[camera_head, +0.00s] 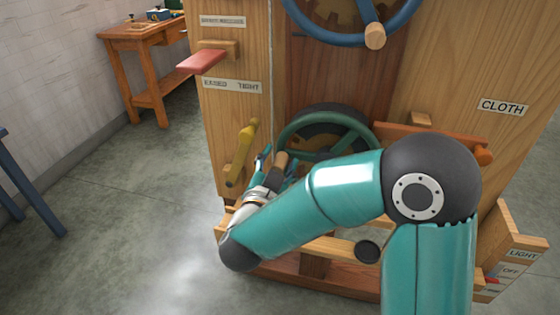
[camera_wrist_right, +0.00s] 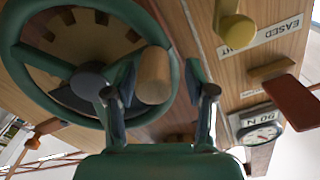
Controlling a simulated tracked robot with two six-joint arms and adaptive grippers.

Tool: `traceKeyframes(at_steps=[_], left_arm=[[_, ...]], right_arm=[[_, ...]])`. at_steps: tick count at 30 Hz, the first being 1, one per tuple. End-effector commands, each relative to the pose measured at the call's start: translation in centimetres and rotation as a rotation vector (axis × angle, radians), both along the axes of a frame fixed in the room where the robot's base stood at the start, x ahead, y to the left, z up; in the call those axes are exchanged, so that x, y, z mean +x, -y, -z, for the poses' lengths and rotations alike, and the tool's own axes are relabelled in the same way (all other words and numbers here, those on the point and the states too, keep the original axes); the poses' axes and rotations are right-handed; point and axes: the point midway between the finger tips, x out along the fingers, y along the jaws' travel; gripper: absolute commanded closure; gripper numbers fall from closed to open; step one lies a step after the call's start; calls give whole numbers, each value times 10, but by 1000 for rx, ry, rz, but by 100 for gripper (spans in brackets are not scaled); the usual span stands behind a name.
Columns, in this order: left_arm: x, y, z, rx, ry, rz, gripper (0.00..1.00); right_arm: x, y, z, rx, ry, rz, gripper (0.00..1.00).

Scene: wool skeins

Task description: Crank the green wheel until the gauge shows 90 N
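The green wheel (camera_head: 335,120) is low on the wooden machine front; it fills the left of the right wrist view (camera_wrist_right: 20,65). Its wooden crank handle (camera_head: 281,160) stands out from the rim towards me. In the right wrist view the handle (camera_wrist_right: 154,76) lies between the two fingers of my right gripper (camera_wrist_right: 160,82). The left finger is close to it, and a gap shows on the right, so the gripper is open around it. The gauge (camera_wrist_right: 263,134) appears upside down at the right; its needle is too small to read. My left gripper is out of view.
A blue wheel (camera_head: 352,35) is above the green one. A yellow lever (camera_head: 241,155) and a red paddle (camera_head: 202,61) are left of it; an orange bar (camera_head: 430,135) is right. A wooden rail (camera_head: 340,249) runs below. Open floor lies to the left.

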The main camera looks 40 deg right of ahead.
Motion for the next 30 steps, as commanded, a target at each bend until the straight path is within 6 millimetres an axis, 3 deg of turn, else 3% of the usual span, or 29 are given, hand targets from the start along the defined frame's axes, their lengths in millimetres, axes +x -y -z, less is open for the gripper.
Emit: traceKeyframes(at_steps=[10,24,30], left_arm=[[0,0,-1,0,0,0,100],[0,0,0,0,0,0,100],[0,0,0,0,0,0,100]], right_arm=[[-8,-11,0,0,-1,-4,45],[-63,-78,1,-2,-1,-6,45],[-75,-90,1,-1,-1,-2,45]])
